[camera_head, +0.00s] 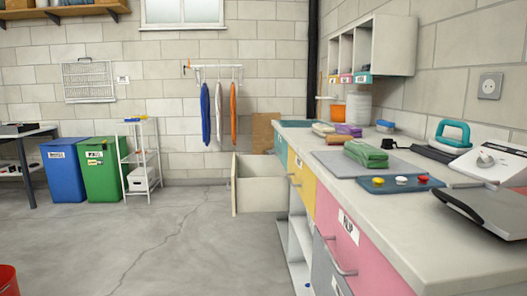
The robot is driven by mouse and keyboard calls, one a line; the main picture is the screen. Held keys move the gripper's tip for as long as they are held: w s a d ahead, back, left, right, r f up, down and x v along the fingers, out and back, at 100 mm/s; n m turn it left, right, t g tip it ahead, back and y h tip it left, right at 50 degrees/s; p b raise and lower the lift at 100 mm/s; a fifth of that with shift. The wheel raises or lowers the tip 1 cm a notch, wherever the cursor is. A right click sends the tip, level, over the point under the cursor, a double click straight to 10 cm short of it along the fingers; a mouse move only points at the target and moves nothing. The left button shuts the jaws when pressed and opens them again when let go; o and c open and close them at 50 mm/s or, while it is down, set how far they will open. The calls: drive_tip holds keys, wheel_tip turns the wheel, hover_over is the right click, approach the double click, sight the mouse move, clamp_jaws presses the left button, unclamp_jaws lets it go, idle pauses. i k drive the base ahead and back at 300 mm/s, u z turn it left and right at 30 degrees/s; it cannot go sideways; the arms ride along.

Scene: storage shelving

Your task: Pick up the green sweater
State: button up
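The green sweater (366,153) lies folded on the long white counter (433,222) at the right, at the far edge of a blue tray and on or by a grey flat mat (335,162). Its top and near side show, with nothing in front of it. My gripper is not in view.
The blue tray (385,189) with red, white and yellow knobs lies nearer. A teal-handled iron (452,134) and a white scale-like device (491,165) stand to the right. An open drawer (261,193) juts out left. Grey floor (170,250) is clear; a red bin (7,280) is lower left.

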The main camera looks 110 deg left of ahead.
sight(370, 157)
drive_tip(key=u, duration=2)
